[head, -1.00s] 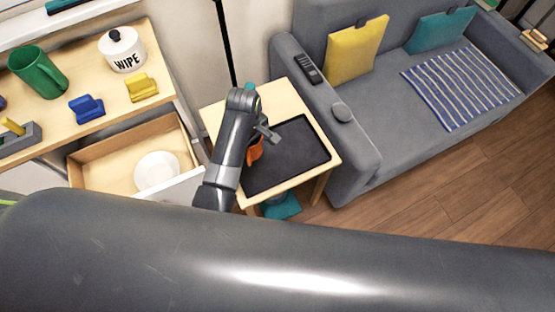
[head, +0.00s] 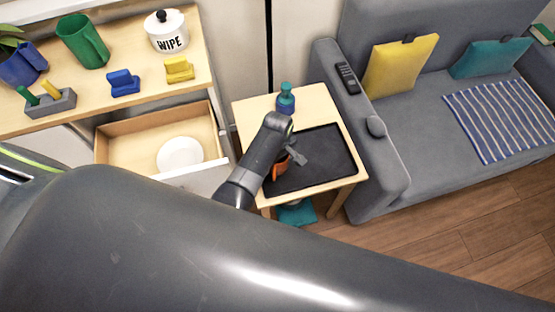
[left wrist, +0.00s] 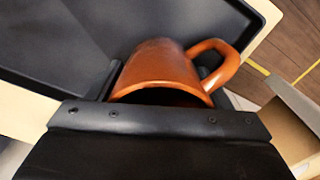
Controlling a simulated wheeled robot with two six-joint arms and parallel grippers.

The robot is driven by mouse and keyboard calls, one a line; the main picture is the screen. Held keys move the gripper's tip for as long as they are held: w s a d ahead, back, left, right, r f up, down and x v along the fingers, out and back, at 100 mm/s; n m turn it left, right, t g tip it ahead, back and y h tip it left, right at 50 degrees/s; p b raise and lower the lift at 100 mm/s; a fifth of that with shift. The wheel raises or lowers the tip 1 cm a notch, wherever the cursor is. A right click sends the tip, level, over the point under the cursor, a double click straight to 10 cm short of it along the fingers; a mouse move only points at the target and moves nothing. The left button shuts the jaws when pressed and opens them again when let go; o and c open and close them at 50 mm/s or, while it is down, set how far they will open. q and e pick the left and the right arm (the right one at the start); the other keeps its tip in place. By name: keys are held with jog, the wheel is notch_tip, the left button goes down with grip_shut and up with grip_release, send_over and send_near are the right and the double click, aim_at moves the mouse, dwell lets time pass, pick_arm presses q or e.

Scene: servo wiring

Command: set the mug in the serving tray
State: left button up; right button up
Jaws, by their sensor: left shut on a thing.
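The orange mug (head: 279,169) shows partly behind my left gripper (head: 293,157) in the head view, at the left side of the black serving tray (head: 325,165). In the left wrist view the mug (left wrist: 160,68) is between the two fingers of the left gripper (left wrist: 160,85), which is shut on it. Its handle points to the upper right. The tray (left wrist: 60,40) fills the upper left there. I cannot tell whether the mug's base touches the tray. My right gripper is not in view.
The tray lies on a small wooden side table (head: 250,112), with a blue-teal bottle (head: 286,101) behind it. A grey sofa (head: 375,165) stands to the right. An open drawer (head: 125,150) holding a white plate (head: 180,155) is at the left. Most of the tray is clear.

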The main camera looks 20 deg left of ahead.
pick_arm(q)
jog(key=shift+f, duration=0.1)
jog(key=o, duration=0.9)
notch_tip(320, 180, up, 12)
jog(key=p, duration=0.2)
jog(key=shift+r, duration=0.2)
